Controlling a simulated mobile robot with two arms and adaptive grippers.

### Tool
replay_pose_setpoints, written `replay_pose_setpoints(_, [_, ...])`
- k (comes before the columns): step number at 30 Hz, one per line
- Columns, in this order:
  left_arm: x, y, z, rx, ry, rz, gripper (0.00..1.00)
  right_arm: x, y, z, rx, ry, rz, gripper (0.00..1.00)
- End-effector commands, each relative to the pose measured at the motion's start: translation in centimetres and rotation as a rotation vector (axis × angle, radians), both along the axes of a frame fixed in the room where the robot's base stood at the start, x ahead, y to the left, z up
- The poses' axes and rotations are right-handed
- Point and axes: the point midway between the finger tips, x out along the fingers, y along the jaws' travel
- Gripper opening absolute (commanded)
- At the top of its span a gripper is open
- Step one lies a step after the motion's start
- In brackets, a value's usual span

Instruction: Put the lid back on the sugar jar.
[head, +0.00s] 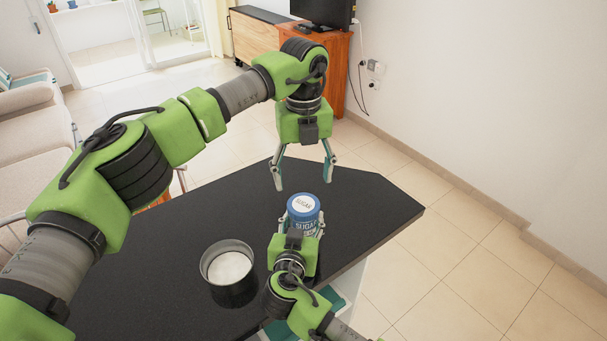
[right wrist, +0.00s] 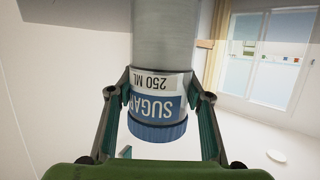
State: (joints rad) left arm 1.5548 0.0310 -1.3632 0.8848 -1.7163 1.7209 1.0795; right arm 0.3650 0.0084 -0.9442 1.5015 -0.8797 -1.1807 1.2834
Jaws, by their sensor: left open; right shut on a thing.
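The sugar jar (head: 305,228) stands upright near the right side of the black table. Its blue lid (head: 303,208) with a white "SUGAR" disc sits on its top; whether it is fastened I cannot tell. My right gripper (head: 303,231) is shut on the jar from the near side. In the right wrist view the jar appears upside down, its label (right wrist: 158,90) between the fingers and the blue lid (right wrist: 157,132) at the lower end. My left gripper (head: 303,178) is open and empty, pointing down above the lid, apart from it. The jar's base is hidden.
A dark round container (head: 232,294) with white contents stands left of the jar on the black table (head: 150,262). The table's angled right edge lies close to the jar. A pale sofa (head: 30,135) is at the left. Tiled floor is free at the right.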

Motion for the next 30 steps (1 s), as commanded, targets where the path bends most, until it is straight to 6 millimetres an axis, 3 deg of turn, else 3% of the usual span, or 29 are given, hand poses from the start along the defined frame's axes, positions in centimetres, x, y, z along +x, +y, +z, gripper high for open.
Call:
replay_pose_setpoints(7, [0.0, 0.0, -0.8, 0.000, 0.002, -0.001, 0.67, 0.0, 0.0, 0.0, 0.000, 0.000, 0.000, 0.00])
replay_pose_setpoints(21, [0.0, 0.0, -7.3, 0.000, 0.001, -0.002, 0.67, 0.0, 0.0, 0.0, 0.000, 0.000, 0.000, 0.00])
replay_pose_setpoints(30, [0.0, 0.0, -8.0, -0.001, 0.000, -0.002, 0.67, 0.0, 0.0, 0.0, 0.000, 0.000, 0.000, 0.00])
